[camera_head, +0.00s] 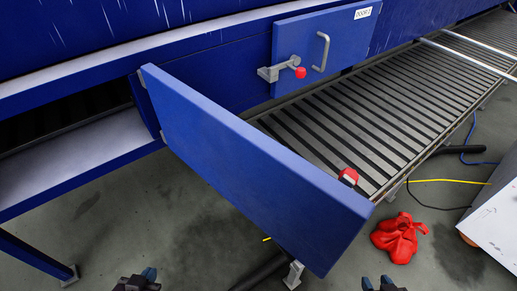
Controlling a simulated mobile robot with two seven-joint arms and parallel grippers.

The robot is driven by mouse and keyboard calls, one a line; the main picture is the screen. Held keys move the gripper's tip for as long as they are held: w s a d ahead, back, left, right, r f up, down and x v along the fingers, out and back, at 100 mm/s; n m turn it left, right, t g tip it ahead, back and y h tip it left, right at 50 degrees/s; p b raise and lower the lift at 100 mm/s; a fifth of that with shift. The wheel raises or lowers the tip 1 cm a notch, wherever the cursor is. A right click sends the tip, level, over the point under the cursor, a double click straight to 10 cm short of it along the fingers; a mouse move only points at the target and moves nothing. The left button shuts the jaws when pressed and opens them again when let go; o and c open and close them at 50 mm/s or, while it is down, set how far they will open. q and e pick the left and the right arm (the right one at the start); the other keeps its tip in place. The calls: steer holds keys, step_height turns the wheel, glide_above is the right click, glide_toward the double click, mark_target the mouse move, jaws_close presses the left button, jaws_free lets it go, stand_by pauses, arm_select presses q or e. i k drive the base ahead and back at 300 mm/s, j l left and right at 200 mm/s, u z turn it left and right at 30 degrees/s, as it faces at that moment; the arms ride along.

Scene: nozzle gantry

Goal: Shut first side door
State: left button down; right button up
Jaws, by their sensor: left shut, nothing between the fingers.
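The first side door, a blue panel (250,165), stands swung open. Its left edge is at the blue machine frame and its right end reaches out over the floor. A red-tipped part (348,177) shows just above its top edge near the outer end; the panel's far face is hidden. My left gripper (138,281) is at the bottom edge, left of the door's outer end, apart from it, shut and empty. My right gripper (382,284) is at the bottom edge, to the right of the door and apart from it; too little of it shows to tell its state.
A second blue door (340,40) with a handle and red-knobbed latch (290,70) is closed. A slatted conveyor (375,105) runs behind the open door. A red cloth-like heap (400,238), cables (455,181) and a white box (497,222) are at right. An open bay (75,150) is at left.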

mark_target(313, 215)
steer(key=i+l, duration=0.1)
steer(key=l, duration=0.45)
steer(key=i+l, duration=0.1)
steer(key=l, duration=0.95)
steer(key=i+l, duration=0.15)
steer(key=l, duration=0.35)
steer(key=i+l, duration=0.1)
steer(key=l, duration=0.45)
steer(key=l+u, duration=0.35)
steer(key=l, duration=0.4)
steer(key=u, duration=3.15)
steer(key=l, duration=0.1)
